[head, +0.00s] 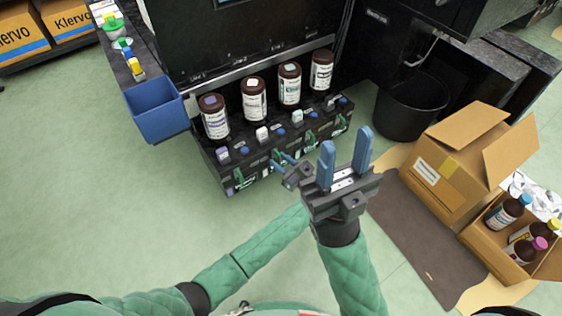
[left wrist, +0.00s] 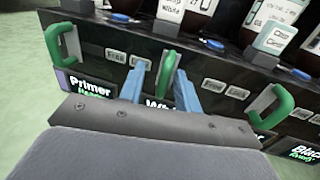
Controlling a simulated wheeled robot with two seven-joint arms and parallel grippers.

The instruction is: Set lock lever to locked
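A black dispenser base (head: 233,167) carries a row of green lock levers on its front. In the left wrist view a green lever (left wrist: 167,70) stands between the two blue fingers of my left gripper (left wrist: 160,82); gaps show on both sides. Its label, starting "Wh", is partly hidden by the gripper. My left gripper (head: 283,160) is open at the base front in the head view. Another lever (left wrist: 66,44) stands left, above the "Primer" label (left wrist: 88,88), and one (left wrist: 272,108) stands right. My right gripper (head: 345,162) is open and empty, in front of the base.
Several brown bottles (head: 254,100) stand upright on the base. A blue bin (head: 157,112) hangs at left. A black bucket (head: 410,108) and open cartons (head: 455,165) stand at right, one holding bottles (head: 508,212). The floor at left is clear.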

